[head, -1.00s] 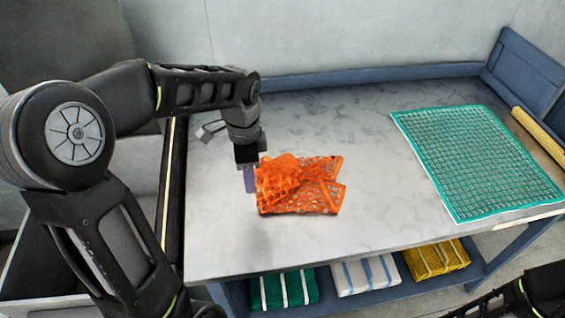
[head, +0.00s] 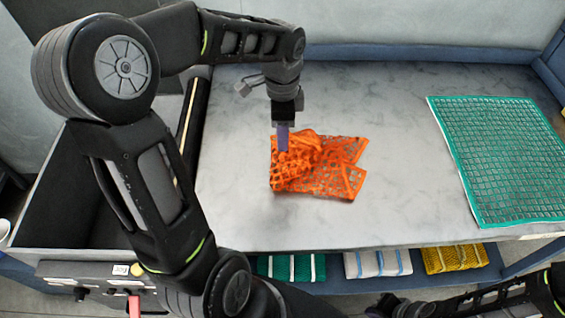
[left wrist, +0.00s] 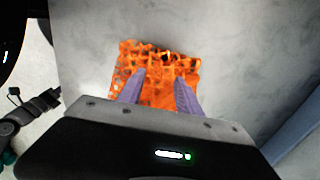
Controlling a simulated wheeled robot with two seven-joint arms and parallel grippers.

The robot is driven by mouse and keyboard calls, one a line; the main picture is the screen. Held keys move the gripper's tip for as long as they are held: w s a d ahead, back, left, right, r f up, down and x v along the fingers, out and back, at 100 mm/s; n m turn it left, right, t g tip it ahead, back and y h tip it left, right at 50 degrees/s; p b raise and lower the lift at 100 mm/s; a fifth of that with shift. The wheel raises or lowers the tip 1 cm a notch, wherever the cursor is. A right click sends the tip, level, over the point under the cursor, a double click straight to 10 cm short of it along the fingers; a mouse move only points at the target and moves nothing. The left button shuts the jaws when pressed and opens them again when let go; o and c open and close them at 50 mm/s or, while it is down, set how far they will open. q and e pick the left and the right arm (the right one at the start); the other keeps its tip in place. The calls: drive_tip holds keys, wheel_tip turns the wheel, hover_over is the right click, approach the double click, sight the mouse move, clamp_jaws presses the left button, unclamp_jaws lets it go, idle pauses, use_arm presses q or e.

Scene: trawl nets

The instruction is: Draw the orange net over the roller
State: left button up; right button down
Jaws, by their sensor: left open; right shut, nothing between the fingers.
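The orange net (head: 318,165) lies crumpled in a folded heap on the grey tabletop, also seen in the left wrist view (left wrist: 160,65). My left gripper (head: 283,150) points down at the net's left part. Its two purple fingers are apart, with orange mesh showing between them in the left wrist view (left wrist: 157,95); whether they touch it I cannot tell. A long dark bar (head: 196,112) along the table's left edge looks like the roller; my left arm hides part of it. My right gripper (head: 385,307) is shut and empty at the bottom edge, partly cut off.
A flat teal net (head: 500,160) lies on the table's right side. Folded green (head: 290,267), white (head: 377,263) and yellow (head: 454,258) nets sit on the shelf below. A dark bin (head: 75,190) and a control panel (head: 95,285) are at left. The tabletop around the orange net is clear.

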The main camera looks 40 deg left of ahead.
sight(281, 165)
use_arm(q)
wheel_tip(281, 165, down, 8)
drive_tip(key=b, duration=0.5)
drive_tip(key=shift+r, duration=0.25)
drive_tip(key=shift+f+b, duration=0.35)
drive_tip(key=shift+b, duration=0.1)
drive_tip(key=shift+s+d+f, duration=0.1)
drive_tip(key=shift+s+f, duration=0.3)
drive_tip(key=shift+f, duration=0.1)
drive_tip(key=shift+f+b, duration=0.15)
drive_tip(key=shift+b, duration=0.15)
clamp_jaws()
drive_tip(key=r+p, duration=0.4)
drive_tip(key=r, duration=0.1)
drive_tip(key=r+p, duration=0.2)
drive_tip(key=shift+w+r, duration=0.25)
drive_tip(key=shift+w, duration=0.05)
